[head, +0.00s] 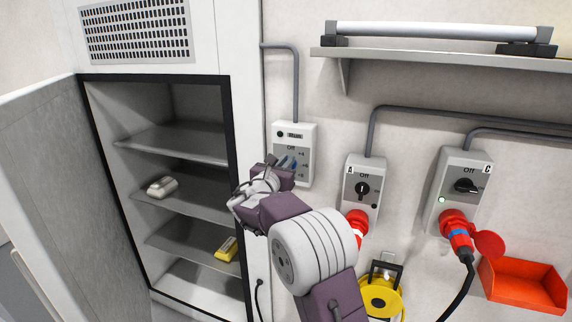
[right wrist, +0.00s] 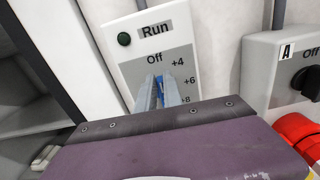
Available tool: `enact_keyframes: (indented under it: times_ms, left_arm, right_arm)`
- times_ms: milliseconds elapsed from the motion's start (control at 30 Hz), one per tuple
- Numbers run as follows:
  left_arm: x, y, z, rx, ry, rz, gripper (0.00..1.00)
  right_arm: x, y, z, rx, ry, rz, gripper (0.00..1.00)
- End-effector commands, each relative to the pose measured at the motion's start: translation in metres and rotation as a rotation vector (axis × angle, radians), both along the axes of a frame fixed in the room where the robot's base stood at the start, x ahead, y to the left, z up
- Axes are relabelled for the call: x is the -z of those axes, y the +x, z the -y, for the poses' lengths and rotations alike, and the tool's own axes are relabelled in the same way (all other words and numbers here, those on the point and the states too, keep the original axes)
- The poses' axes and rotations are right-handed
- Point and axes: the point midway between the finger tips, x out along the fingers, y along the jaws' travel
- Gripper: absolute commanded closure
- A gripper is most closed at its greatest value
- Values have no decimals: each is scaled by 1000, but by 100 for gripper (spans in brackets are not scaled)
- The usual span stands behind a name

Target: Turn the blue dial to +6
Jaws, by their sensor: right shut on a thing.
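The blue dial (head: 291,164) is on a white control box (head: 308,141) on the wall, beside the open cabinet. The box is marked Run, Off, +4, +6 and +8, and has a dark green round lamp (right wrist: 124,39) in the right wrist view. My right gripper (head: 287,165) is shut on the dial, with its fingers (right wrist: 159,91) on either side of it. The fingers hide most of the dial, so I cannot tell which mark it points to. My left gripper is not in view.
The open cabinet (head: 235,180) with shelves is at left. Box A (head: 372,174) and box C (head: 482,172), with black knobs and red plugs, are on the wall at right. A shelf (head: 450,56) is above; an orange bin (head: 522,284) is low at right.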

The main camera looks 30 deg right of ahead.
Motion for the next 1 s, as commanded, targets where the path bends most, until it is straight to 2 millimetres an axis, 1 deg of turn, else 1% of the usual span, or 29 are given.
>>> enact_keyframes:
  times_ms: [33,167,500,1000]
  left_arm:
    - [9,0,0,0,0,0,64]
    - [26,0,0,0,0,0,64]
    - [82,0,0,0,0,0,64]
    - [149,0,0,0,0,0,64]
  right_arm:
    - [3,0,1,0,11,18,100]
    - [6,-2,2,0,61,77,100]
    - [10,-8,6,-1,260,310,100]
    - [16,-15,13,1,569,671,100]
